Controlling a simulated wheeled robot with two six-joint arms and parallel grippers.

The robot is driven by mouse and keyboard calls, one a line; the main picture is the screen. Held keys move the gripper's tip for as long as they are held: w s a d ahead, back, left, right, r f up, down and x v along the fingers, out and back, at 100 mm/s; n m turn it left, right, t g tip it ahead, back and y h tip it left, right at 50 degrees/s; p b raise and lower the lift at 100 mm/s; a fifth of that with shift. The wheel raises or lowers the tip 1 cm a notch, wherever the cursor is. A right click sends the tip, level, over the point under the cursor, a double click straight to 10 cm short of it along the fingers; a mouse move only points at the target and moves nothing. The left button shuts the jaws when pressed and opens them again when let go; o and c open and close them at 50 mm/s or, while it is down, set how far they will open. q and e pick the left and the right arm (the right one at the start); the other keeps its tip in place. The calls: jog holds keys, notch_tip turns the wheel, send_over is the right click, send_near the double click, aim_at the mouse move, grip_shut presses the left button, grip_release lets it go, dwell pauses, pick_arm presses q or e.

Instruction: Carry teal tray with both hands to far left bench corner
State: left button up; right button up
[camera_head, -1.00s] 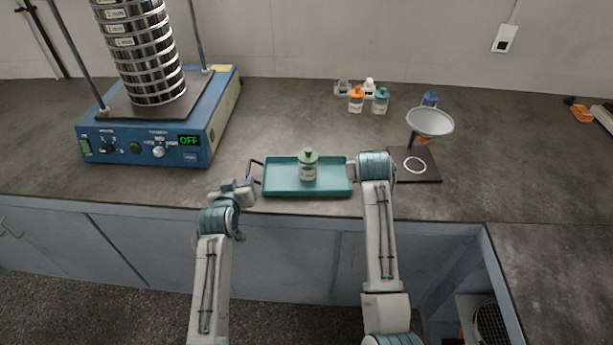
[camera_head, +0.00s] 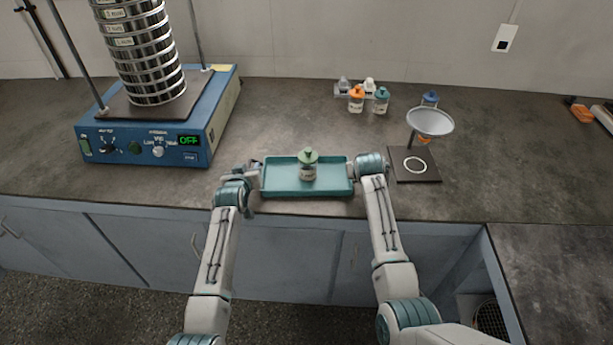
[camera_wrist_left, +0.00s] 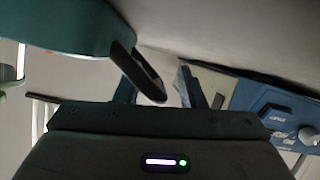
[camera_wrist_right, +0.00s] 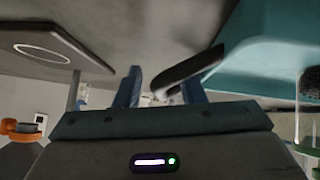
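The teal tray (camera_head: 280,187) lies on the bench near its front edge, with a green-lidded jar (camera_head: 308,172) standing in it. My left gripper (camera_head: 256,168) is at the tray's left end. In the left wrist view its fingers (camera_wrist_left: 162,92) are apart, with the black left handle (camera_wrist_left: 140,76) reaching between them. My right gripper (camera_wrist_right: 163,90) is at the tray's right end, largely hidden in the head view by its own wrist. In the right wrist view its fingers are apart, with the black right handle (camera_wrist_right: 190,70) reaching between them. Neither gripper visibly clamps its handle.
A blue sieve shaker (camera_head: 160,135) with a tall sieve stack stands on the left of the bench. A funnel stand (camera_head: 415,170) is close right of the tray. Several small bottles (camera_head: 356,98) stand behind. Bench between shaker and tray is clear.

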pick_arm(q)
jog(key=shift+w+f, duration=0.15)
jog(key=shift+w, duration=0.15)
pick_arm(e)
jog(key=shift+w+f, duration=0.2)
jog(key=shift+f, duration=0.05)
pick_arm(q)
grip_shut()
pick_arm(e)
grip_shut()
jog(key=shift+r, duration=0.15)
